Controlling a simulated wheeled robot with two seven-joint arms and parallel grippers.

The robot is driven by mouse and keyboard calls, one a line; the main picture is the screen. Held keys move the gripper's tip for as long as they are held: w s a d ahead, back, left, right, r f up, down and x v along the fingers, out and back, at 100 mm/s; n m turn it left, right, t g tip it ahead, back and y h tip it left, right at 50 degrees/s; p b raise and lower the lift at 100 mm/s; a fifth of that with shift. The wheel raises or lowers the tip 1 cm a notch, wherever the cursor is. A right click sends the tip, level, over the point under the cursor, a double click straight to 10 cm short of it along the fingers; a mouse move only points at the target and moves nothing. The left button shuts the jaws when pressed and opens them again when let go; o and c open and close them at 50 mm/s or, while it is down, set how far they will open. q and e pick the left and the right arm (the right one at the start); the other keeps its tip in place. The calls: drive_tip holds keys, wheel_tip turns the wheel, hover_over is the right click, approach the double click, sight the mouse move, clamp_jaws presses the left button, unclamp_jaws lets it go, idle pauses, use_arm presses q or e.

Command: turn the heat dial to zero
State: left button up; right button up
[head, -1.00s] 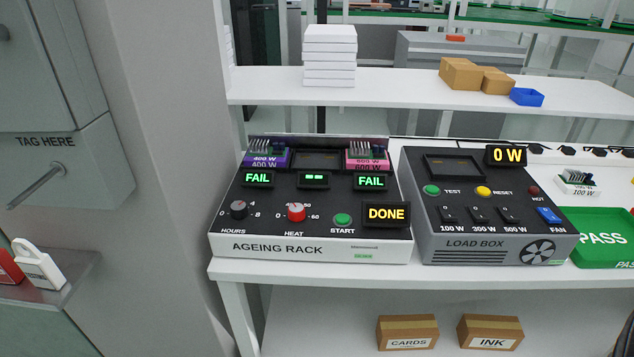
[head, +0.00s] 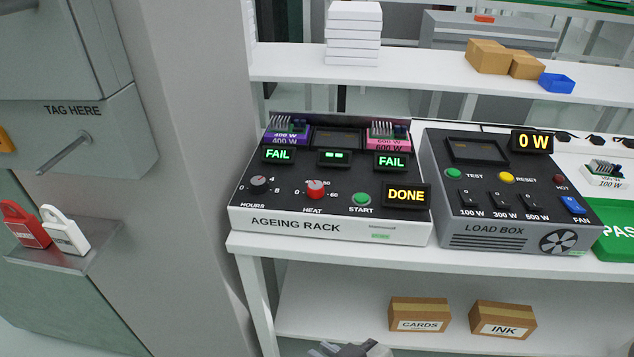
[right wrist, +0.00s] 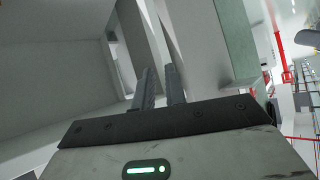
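The heat dial (head: 316,189) is a red knob with a pale top on the front panel of the ageing rack (head: 330,228). Its scale has 0 at the left and 60 at the right. The pale mark seems to be near the top of the scale, but its exact setting is too small to read. My right gripper (head: 350,348) shows only in part at the bottom edge of the head view, well below and apart from the dial. In the right wrist view its two fingers (right wrist: 161,88) stand apart with nothing between them. My left gripper is out of view.
The black hours dial (head: 258,185) and green start button (head: 361,199) flank the heat dial. The rack shows two FAIL signs and DONE (head: 405,195). The load box (head: 500,225) stands to the right. The shelf below holds two cartons (head: 419,314). A grey cabinet (head: 75,110) is at left.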

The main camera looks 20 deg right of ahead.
drive_tip(key=o, duration=0.7)
drive_tip(key=w+r, duration=0.1)
drive_tip(key=w+r+t, duration=0.1)
drive_tip(key=w, duration=0.1)
drive_tip(key=w+a+r+n+t, duration=0.1)
drive_tip(key=w, duration=0.1)
drive_tip(key=shift+r, duration=0.35)
drive_tip(key=w+a+r+n+t+y+p, duration=0.1)
drive_tip(key=w+a+r+n+t+y, duration=0.35)
drive_tip(key=w+r, duration=0.5)
drive_tip(key=a+r+n+g+y, duration=0.4)
drive_tip(key=a+r+n+y, duration=0.3)
drive_tip(key=r+n+y, duration=0.4)
wheel_tip(320, 180, up, 9)
drive_tip(key=n+g+h+p, duration=0.3)
drive_tip(key=n+g+h, duration=1)
drive_tip(key=n+h, duration=0.5)
hover_over(316, 185)
drive_tip(key=m+h, duration=0.1)
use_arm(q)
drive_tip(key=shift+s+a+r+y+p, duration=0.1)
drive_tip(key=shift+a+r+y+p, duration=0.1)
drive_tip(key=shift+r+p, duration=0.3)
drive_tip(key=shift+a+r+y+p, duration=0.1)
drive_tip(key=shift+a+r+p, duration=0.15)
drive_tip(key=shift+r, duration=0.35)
use_arm(e)
wheel_tip(316, 185, down, 16)
drive_tip(key=shift+r, duration=0.15)
